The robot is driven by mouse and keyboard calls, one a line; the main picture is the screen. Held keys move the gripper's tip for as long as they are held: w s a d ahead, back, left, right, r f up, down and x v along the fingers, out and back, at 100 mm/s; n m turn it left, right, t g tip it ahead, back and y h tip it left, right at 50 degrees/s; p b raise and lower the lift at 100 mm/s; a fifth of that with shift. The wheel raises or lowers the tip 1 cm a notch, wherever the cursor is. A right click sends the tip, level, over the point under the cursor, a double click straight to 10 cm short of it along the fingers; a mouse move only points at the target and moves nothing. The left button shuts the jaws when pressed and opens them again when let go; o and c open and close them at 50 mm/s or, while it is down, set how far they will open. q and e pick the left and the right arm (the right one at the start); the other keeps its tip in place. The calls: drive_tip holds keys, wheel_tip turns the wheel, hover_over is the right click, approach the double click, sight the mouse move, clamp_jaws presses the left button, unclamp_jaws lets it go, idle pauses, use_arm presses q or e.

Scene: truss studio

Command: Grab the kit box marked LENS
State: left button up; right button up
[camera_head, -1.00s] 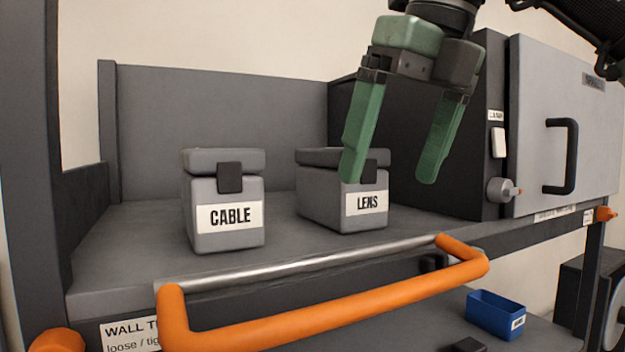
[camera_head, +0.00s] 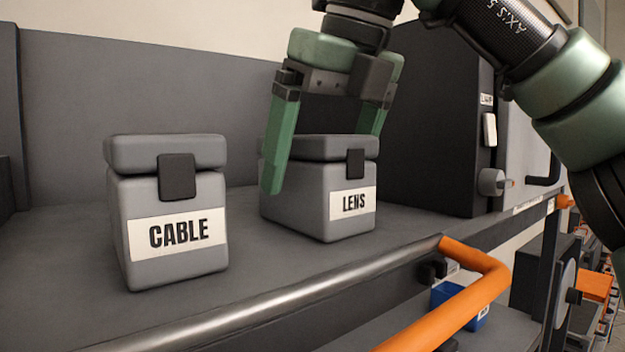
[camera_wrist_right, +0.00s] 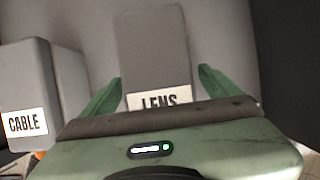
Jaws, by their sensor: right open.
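The grey kit box marked LENS (camera_head: 318,218) stands upright on the grey shelf, with a black latch and a white label on its front. My right gripper (camera_head: 322,162) is open, with its green fingers on either side of this box. The left finger hangs in front of the box's left side; the other finger's tip is hidden behind the lid. In the right wrist view the LENS box (camera_wrist_right: 155,50) lies between the two fingers (camera_wrist_right: 160,88), and its label is partly covered by the gripper body. I cannot tell whether the fingers touch it. My left gripper is out of view.
The grey kit box marked CABLE (camera_head: 170,200) stands to the left of the LENS box, with a gap between. A metal rail with an orange handle (camera_head: 450,310) runs along the shelf's front. A dark cabinet (camera_head: 430,130) stands to the right. A blue bin (camera_head: 465,300) sits below.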

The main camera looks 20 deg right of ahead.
drive_tip(key=shift+x, duration=1.5)
drive_tip(key=shift+r, duration=0.15)
drive_tip(key=shift+c, duration=1)
drive_tip(key=c, duration=0.5)
clamp_jaws()
drive_tip(key=shift+w, duration=0.1)
drive_tip(key=shift+r, duration=0.15)
drive_tip(key=shift+r, duration=4.85)
